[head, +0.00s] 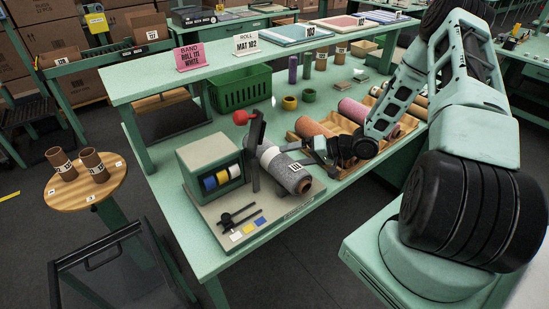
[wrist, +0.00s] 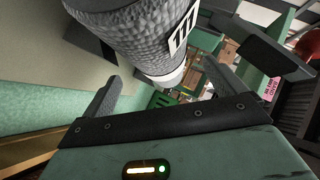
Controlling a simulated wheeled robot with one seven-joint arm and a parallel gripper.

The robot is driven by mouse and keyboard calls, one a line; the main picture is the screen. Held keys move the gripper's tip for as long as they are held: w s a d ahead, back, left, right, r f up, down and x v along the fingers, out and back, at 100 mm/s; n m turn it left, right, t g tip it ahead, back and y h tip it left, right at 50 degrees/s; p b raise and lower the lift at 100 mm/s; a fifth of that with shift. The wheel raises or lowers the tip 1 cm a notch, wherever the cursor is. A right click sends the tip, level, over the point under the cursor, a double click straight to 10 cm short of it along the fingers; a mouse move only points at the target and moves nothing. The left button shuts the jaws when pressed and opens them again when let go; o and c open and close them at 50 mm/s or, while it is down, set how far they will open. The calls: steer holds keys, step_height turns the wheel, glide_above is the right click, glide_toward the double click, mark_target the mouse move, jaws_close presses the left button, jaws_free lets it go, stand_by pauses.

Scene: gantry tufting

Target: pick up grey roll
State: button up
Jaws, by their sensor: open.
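The grey roll (head: 287,172) has a textured surface and a white label with dark marks. It lies tilted on the machine stand on the green table, its brown core end toward the front right. My gripper (head: 306,156) is at the roll's right side in the head view, with its fingers close to it. In the wrist view the grey roll (wrist: 140,38) fills the top middle, ahead of the dark palm bar. My gripper (wrist: 163,84) is open there, its fingers spread to the left and right. Whether either finger touches the roll is not clear.
The machine (head: 208,160) with blue, yellow and white spools stands left of the roll, beside a dark post with a red knob (head: 241,118). A green crate (head: 240,88) stands further back.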

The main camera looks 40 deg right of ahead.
mark_target(281, 157)
steer(key=shift+w+a+f+p, duration=0.1)
steer(key=shift+w+a+p, duration=0.3)
steer(key=shift+p, duration=0.05)
steer(key=p+x, duration=0.2)
steer(key=x, duration=0.2)
steer(key=shift+w+f, duration=0.1)
steer(key=shift+f, duration=0.05)
steer(key=c, duration=1.2)
steer(key=shift+c, duration=0.5)
